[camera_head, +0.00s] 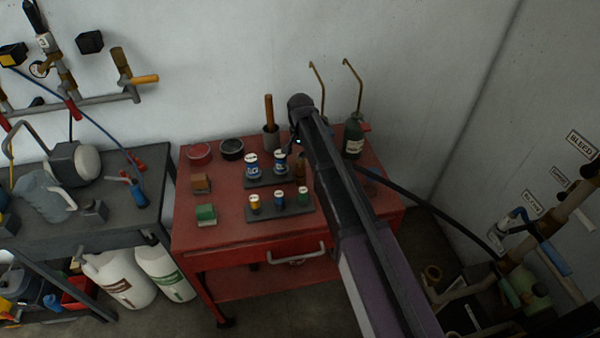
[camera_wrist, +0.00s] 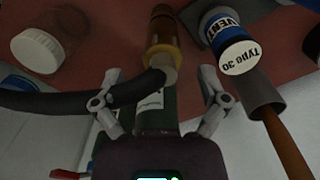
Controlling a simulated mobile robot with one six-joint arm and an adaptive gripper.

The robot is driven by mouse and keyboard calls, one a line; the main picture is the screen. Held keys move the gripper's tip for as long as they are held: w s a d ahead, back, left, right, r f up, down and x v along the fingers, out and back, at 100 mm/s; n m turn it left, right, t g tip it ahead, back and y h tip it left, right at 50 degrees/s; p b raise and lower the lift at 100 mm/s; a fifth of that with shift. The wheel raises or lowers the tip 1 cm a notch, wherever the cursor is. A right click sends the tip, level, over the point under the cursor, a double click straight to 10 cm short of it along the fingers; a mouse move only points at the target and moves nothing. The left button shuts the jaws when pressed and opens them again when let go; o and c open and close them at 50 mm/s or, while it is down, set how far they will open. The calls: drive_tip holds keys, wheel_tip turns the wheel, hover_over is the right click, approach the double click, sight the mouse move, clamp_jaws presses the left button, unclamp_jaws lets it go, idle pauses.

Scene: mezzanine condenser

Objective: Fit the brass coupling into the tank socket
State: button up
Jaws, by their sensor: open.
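A brass-coloured cylindrical piece (camera_wrist: 165,48), which looks like the brass coupling, is at the top middle of the wrist view. It has a wider ring and a pale end, and a black hose (camera_wrist: 110,95) runs up to it from the left. My gripper (camera_wrist: 155,80) is open, its fingers apart on either side of the pale end, with no visible contact. In the head view my arm reaches over the red cart (camera_head: 225,235) and largely hides the gripper and the coupling. I cannot clearly make out the tank socket; a greenish tank (camera_head: 537,292) is at lower right.
Labelled cans (camera_head: 252,166) and small bottles on dark trays stand left of my arm. A cup with a wooden handle (camera_head: 269,110) and a dark green bottle (camera_head: 353,138) stand close by. The hose (camera_head: 440,205) crosses right towards pipes. A grey bench (camera_head: 120,215) is left.

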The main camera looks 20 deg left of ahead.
sight(300, 165)
drive_tip(key=shift+f, duration=0.1)
drive_tip(key=shift+s+a+f+b, duration=0.1)
drive_tip(key=shift+f+b, duration=1.15)
drive_tip(key=shift+b, duration=0.05)
drive_tip(key=shift+a+f+b, duration=0.1)
drive_tip(key=shift+f+b, duration=1.15)
drive_tip(key=shift+b, duration=0.05)
clamp_jaws()
